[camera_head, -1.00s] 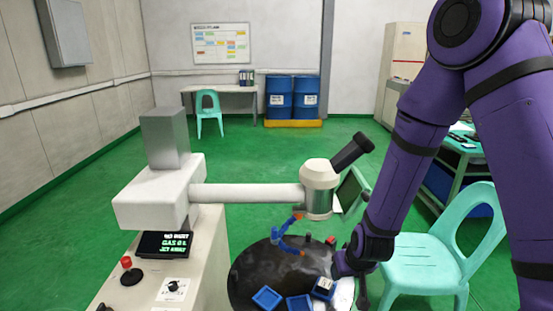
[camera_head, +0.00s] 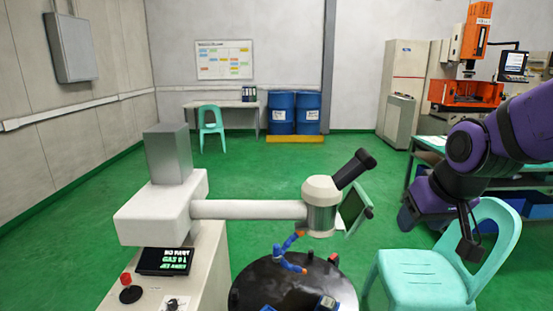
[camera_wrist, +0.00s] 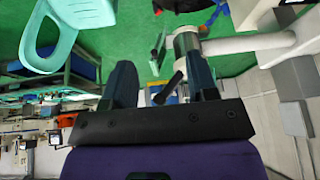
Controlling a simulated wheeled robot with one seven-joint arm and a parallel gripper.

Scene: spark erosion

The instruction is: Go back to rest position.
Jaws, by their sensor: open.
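My purple arm reaches in from the right edge of the head view. My gripper (camera_head: 468,240) hangs at its end, in front of the teal chair's backrest and to the right of the round black table. In the wrist view, my gripper (camera_wrist: 163,80) shows two dark fingers spread apart with nothing between them. It is open and empty, well clear of the table.
The round black table (camera_head: 275,283) holds a blue jointed hose (camera_head: 287,252) and blue trays. A microscope-like head (camera_head: 321,203) on a white arm overhangs it. The teal chair (camera_head: 425,275) stands beside it. An orange machine (camera_head: 468,92) is behind. Green floor is free beyond.

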